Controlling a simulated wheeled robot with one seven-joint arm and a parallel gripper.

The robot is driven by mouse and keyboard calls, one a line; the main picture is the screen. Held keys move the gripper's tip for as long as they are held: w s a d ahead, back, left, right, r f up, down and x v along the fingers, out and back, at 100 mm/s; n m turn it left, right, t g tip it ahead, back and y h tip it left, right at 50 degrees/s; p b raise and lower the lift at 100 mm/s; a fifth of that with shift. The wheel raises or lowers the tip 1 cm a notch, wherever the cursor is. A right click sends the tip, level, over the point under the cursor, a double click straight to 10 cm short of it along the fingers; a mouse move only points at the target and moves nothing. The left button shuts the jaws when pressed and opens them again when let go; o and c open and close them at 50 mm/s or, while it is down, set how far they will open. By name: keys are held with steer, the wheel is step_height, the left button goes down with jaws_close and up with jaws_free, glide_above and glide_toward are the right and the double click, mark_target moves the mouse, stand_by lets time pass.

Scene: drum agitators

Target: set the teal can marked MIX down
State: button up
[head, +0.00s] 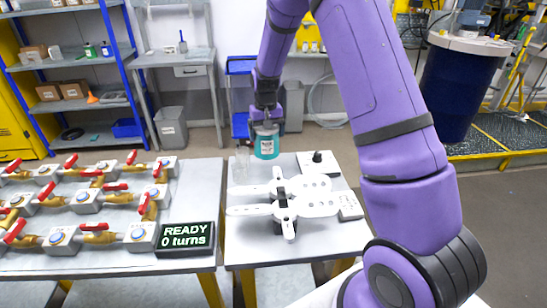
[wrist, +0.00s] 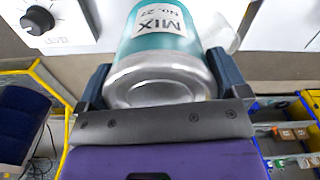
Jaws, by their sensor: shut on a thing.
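The teal can marked MIX (head: 266,148) is held by my gripper (head: 265,117), near the back edge of the right-hand table in the head view. In the wrist view the can (wrist: 158,48) sits between the two dark fingers of my gripper (wrist: 162,82), its white label and round silver end showing. The fingers are shut on its sides. The head view does not clearly show how high the can is above the table. A white device with flat paddle-like arms (head: 312,203) stands on the table in front of the can.
A black knob on a white box (head: 318,160) is right of the can. A clear vessel (head: 240,166) stands just left of it. A display (head: 186,236) reads READY, 0 turns. Red-handled valves (head: 85,202) cover the left table. Bare tabletop (head: 338,238) lies in front of the device.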

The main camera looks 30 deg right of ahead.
mark_target(266, 147)
steer(key=shift+f, duration=2.8)
steer(key=shift+f, duration=0.1)
steer(key=o, duration=0.8)
steer(key=shift+o, duration=0.2)
